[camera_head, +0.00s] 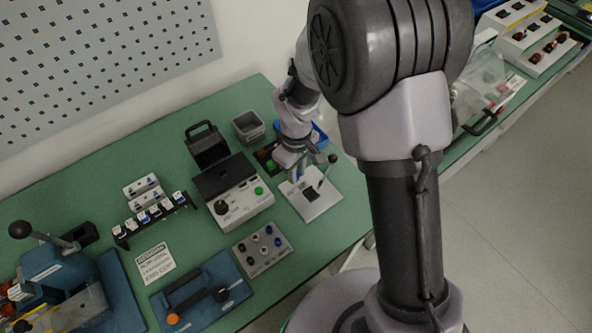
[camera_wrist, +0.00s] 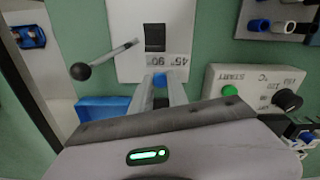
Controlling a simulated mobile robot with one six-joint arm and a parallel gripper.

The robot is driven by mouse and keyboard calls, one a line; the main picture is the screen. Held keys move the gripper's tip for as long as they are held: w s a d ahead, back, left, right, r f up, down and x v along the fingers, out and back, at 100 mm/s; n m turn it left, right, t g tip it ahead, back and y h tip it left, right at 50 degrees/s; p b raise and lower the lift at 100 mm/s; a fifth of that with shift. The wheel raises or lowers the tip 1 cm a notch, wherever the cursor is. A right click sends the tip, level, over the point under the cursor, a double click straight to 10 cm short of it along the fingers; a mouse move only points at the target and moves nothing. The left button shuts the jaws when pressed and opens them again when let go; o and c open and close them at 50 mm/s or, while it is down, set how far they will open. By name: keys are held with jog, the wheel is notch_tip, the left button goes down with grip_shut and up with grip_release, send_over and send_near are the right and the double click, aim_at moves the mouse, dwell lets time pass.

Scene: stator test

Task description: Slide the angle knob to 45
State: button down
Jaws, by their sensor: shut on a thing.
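The angle fixture is a white plate (camera_head: 322,203) with a black square slot, a lever and degree marks along one edge. In the wrist view the plate (camera_wrist: 125,35) fills the top middle, and the small 45 and 90 marks (camera_wrist: 168,61) sit near its lower edge. A small blue knob (camera_wrist: 160,79) shows just below these marks, between my fingertips. My gripper (camera_wrist: 163,88) is shut on this blue knob. The fingers hide part of it, and I cannot tell which mark it lines up with. In the head view my gripper (camera_head: 297,174) is at the plate's back left edge.
A lever with a black ball (camera_wrist: 81,71) sticks out beside the plate. A white box with a green START button (camera_wrist: 229,90) and black dial stands close on the right in the wrist view. A blue tray (camera_wrist: 103,107) lies near the fingers on the other side.

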aim_at(288, 187)
jog(key=shift+a, duration=0.1)
jog(key=shift+s+a, duration=0.75)
jog(key=shift+a, duration=0.3)
jog(key=shift+d, duration=0.1)
jog(key=c, duration=1.3)
grip_release()
jog(key=shift+a, duration=0.2)
notch_tip(288, 187, up, 18)
jog(key=p, duration=0.6)
jog(key=shift+f+p, duration=0.25)
jog(key=shift+p, duration=0.1)
jog(key=shift+d, duration=0.1)
